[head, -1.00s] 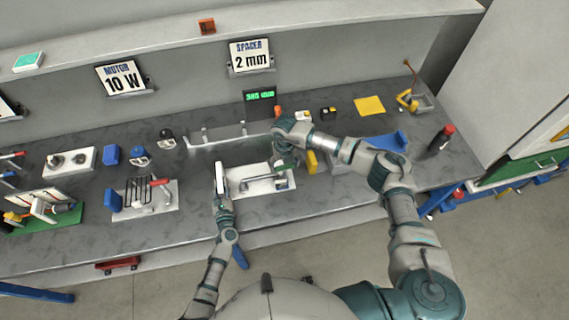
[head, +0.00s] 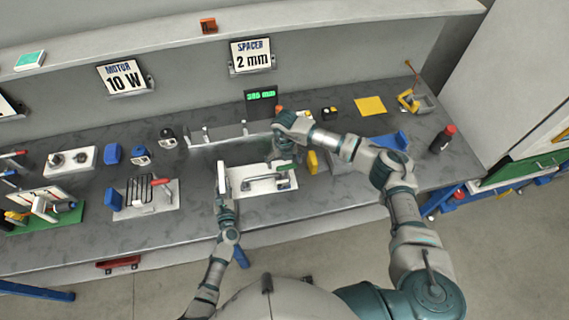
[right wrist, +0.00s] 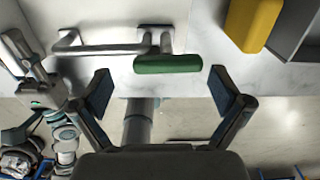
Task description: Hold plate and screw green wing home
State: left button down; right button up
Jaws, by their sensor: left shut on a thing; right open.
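The green wing (right wrist: 168,63) is a rounded green grip beside a metal bar (right wrist: 105,49) in the right wrist view. My right gripper (right wrist: 159,90) is open, its fingertips on either side of the wing's near edge, with no visible contact. In the head view my right gripper (head: 283,163) hangs over the right part of the white plate (head: 255,193), largely hiding the wing. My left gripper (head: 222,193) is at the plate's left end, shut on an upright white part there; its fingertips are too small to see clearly.
A yellow block (right wrist: 252,22) stands close right of the wing; it also shows in the head view (head: 312,162). A grey bin (right wrist: 298,35) is beside it. A clamp fixture with a red handle (head: 162,183) stands further left. The bench front edge is close below the plate.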

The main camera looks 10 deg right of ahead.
pick_arm(q)
jog(key=shift+a, duration=0.15)
pick_arm(e)
notch_tip(320, 180, up, 10)
dwell(0.3)
pick_arm(q)
jog(key=c, duration=0.9)
grip_release()
